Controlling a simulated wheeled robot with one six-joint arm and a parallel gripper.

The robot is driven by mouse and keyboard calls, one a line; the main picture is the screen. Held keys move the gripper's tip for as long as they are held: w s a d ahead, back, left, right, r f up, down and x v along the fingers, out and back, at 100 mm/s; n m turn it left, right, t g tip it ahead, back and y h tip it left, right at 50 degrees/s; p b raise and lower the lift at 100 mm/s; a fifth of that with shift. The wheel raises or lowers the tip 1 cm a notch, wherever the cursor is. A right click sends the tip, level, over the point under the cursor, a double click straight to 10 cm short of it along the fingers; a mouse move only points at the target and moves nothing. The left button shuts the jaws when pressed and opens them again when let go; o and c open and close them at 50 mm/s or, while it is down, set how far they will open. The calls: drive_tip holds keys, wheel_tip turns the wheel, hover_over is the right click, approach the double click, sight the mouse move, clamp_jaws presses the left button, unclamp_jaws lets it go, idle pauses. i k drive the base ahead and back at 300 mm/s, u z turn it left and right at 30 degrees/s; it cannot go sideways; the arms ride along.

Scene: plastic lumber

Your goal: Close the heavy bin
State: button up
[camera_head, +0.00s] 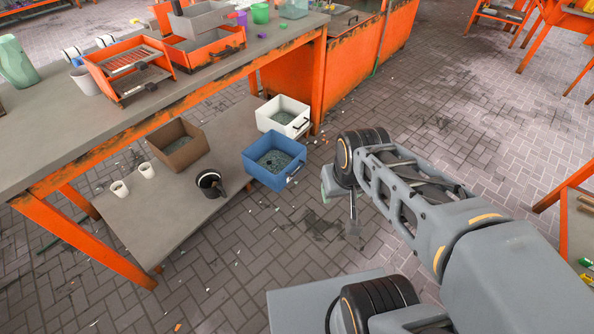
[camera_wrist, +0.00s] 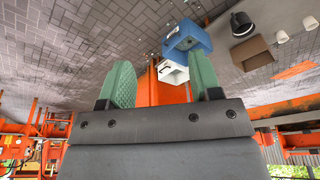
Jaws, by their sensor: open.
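No bin is marked as the heavy one, so I cannot tell which it is. My gripper has green fingers, partly hidden by my arm in the head view. In the wrist view my gripper (camera_wrist: 163,82) is open and empty, apart from both bins.
A brown box (camera_head: 178,143), a black pot (camera_head: 210,183) and white cups (camera_head: 147,170) stand on the low shelf. Above is a grey workbench (camera_head: 60,135) with an orange frame and orange trays (camera_head: 128,68). The brick floor (camera_head: 420,120) beyond my arm is mostly clear.

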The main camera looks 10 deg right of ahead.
sight(287, 156)
drive_tip(key=u, duration=0.65)
drive_tip(key=i, duration=1.8)
drive_tip(key=z, duration=0.4)
